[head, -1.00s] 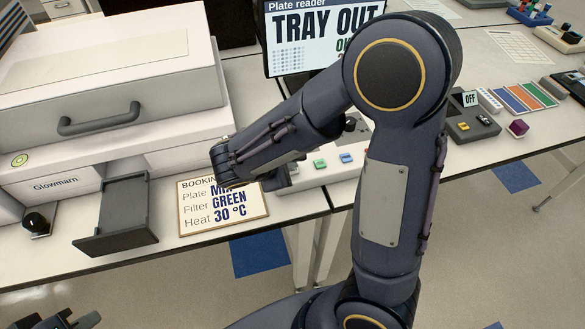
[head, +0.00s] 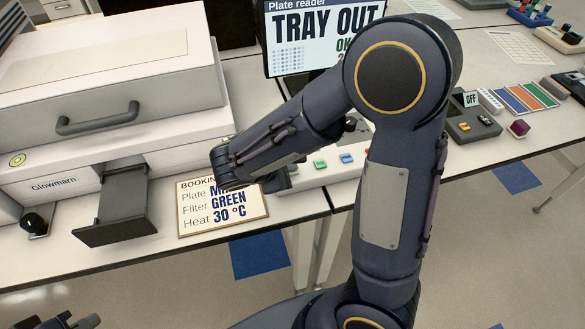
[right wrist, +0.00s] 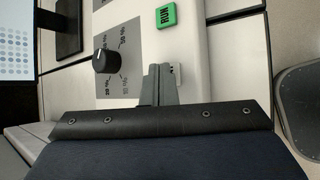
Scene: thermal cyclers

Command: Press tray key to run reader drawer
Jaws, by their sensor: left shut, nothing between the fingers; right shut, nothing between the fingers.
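The plate reader (head: 55,190) is the white box at the left in the head view. Its dark drawer (head: 118,218) stands out from the front. The screen (head: 318,38) reads TRAY OUT. The white key panel (head: 310,178) carries a green key (head: 320,164) and a blue key (head: 346,158). My right gripper (right wrist: 160,84) is shut and empty, its tips at the panel between the black knob (right wrist: 106,60) and the panel's edge. The fingers cover the key area there, so I cannot tell whether they touch. My left gripper (head: 80,321) is shut, low at the left edge.
A booking card (head: 222,207) lies in front of the reader, right of the drawer. A small black knob (head: 35,222) is left of the drawer. The green RUN key (right wrist: 166,15) is above my fingertips in the wrist view. A switch box (head: 472,122) stands further right.

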